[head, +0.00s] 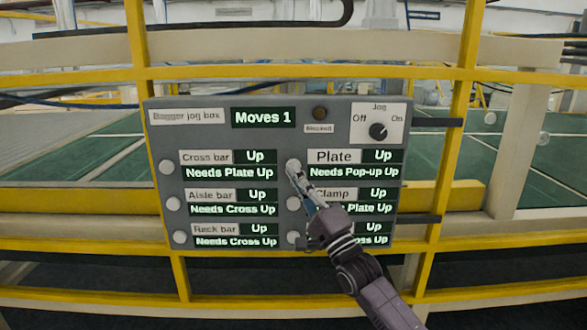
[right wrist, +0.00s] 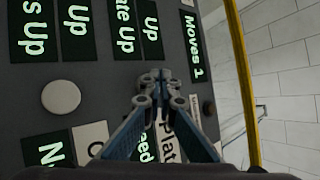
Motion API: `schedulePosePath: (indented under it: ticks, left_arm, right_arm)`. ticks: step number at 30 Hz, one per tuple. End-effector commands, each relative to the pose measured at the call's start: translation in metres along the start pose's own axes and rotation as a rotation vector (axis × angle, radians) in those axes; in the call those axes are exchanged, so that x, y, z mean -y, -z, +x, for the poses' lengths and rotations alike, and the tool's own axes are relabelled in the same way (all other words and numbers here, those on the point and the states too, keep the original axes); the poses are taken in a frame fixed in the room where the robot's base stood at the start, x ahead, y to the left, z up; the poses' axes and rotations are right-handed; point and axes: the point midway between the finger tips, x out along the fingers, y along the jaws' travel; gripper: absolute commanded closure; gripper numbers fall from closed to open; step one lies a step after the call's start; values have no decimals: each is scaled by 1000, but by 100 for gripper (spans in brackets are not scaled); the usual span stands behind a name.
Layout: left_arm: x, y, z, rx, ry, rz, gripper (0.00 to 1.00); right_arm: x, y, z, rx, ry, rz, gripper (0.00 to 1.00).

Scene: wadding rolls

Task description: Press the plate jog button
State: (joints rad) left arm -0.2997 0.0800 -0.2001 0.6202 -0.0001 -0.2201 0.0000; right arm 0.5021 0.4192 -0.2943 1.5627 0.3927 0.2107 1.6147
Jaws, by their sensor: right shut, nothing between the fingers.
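The grey jog box panel (head: 270,115) is fixed to the yellow railing, facing me. The plate jog button (head: 293,165) is a round white button left of the Plate label (head: 333,156). The plate display reads "Up" and "Needs Pop-up Up". My right gripper (head: 292,172) is shut and empty, with its tips at the lower edge of this button; whether they touch it I cannot tell. In the right wrist view the shut fingertips (right wrist: 158,78) cover where the button sits, and the Plate label (right wrist: 166,145) shows behind the fingers. My left gripper is not in view.
The jog knob (head: 378,132) is at the upper right. The counter display (head: 263,117) reads "Moves 1". Yellow rails (head: 445,160) surround the box.

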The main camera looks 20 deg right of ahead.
Motion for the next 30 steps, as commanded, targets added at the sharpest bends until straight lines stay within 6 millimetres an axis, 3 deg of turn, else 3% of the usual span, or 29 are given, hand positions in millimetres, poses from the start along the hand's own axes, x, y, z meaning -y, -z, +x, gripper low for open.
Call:
schedulePosePath:
  ticks: [30]
  left_arm:
    - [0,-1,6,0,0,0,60]
  right_arm:
    - [-5,6,7,0,1,-1,100]
